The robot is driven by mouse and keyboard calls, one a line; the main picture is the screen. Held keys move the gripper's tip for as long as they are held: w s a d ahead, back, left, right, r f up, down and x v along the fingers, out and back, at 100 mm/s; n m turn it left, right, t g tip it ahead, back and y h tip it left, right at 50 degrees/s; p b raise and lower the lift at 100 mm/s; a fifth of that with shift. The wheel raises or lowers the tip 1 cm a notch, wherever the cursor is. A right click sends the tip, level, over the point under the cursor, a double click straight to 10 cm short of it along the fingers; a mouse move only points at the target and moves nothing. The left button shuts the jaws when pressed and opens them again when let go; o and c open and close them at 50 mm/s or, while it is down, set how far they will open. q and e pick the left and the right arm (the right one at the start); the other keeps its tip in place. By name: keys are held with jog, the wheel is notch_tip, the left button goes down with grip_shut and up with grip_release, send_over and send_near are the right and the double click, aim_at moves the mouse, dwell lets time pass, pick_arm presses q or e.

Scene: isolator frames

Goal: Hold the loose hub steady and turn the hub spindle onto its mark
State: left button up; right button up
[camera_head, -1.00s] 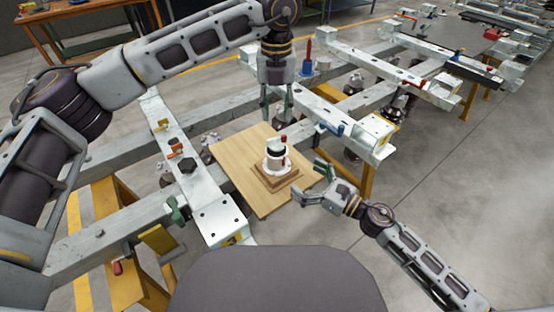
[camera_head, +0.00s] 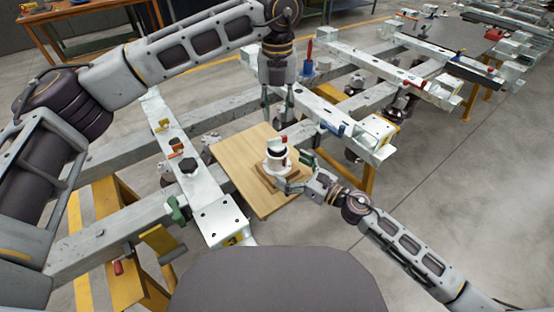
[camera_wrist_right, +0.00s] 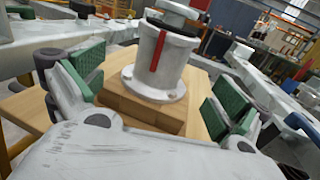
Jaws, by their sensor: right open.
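The white hub (camera_head: 277,163) stands upright on a small wooden block on a light wooden board (camera_head: 240,180). Its dark collar and spindle top (camera_head: 278,146) show above it, with a red mark on its side.
Pale metal beams (camera_head: 200,190) run left and right of the board, carrying clamps and a green-handled fitting (camera_head: 175,209). A red-handled tool (camera_head: 308,55) stands upright behind my left gripper. Yellow supports hold the frame. Bare floor lies to the right.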

aim_at(277, 160)
jog(key=shift+x, duration=2.65)
jog(key=shift+c, duration=0.4)
